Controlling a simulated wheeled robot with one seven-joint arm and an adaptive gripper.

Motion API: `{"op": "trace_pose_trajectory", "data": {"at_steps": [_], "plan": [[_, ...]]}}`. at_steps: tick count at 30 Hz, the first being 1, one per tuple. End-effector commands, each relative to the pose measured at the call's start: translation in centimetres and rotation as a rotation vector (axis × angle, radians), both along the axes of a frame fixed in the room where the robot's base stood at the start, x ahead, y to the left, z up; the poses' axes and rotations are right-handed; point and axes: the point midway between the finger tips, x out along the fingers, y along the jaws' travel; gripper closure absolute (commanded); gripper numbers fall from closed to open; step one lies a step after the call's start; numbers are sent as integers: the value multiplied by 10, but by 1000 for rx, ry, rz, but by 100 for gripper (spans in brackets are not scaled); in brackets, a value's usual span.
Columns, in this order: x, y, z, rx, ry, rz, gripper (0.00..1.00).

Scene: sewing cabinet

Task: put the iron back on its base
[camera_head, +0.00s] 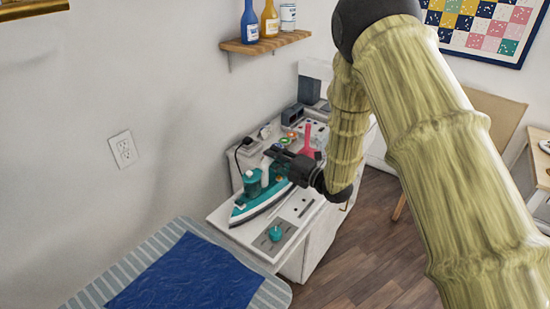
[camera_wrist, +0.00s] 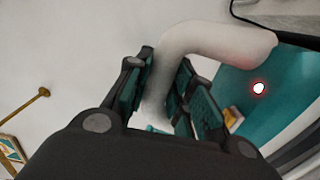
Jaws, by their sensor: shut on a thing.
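The teal and white iron (camera_head: 262,190) is at the left end of the white cabinet top in the head view. Its soleplate faces down and its nose points to the lower left. My gripper (camera_head: 272,155) is at the iron's upper rear. In the wrist view, my gripper's two fingers (camera_wrist: 165,95) stand on either side of the white handle (camera_wrist: 225,45) and are shut on it. The iron's teal body (camera_wrist: 225,85) with a small red-white light shows at the right. I cannot make out the iron's base apart from the iron, nor whether the soleplate touches anything.
A teal knob (camera_head: 275,233) sits on a grey plate by the cabinet's front edge. A pink tool (camera_head: 307,140) and small spools (camera_head: 288,138) lie behind the gripper. An ironing board with blue cloth (camera_head: 185,275) is at lower left. A shelf with bottles (camera_head: 262,43) hangs above.

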Motion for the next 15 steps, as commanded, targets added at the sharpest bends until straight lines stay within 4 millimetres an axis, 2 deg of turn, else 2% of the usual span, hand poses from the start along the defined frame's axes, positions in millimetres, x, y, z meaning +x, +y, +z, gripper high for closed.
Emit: {"op": "trace_pose_trajectory", "data": {"at_steps": [15], "plan": [[1, 0, -5, 2, -3, 0, 100]]}}
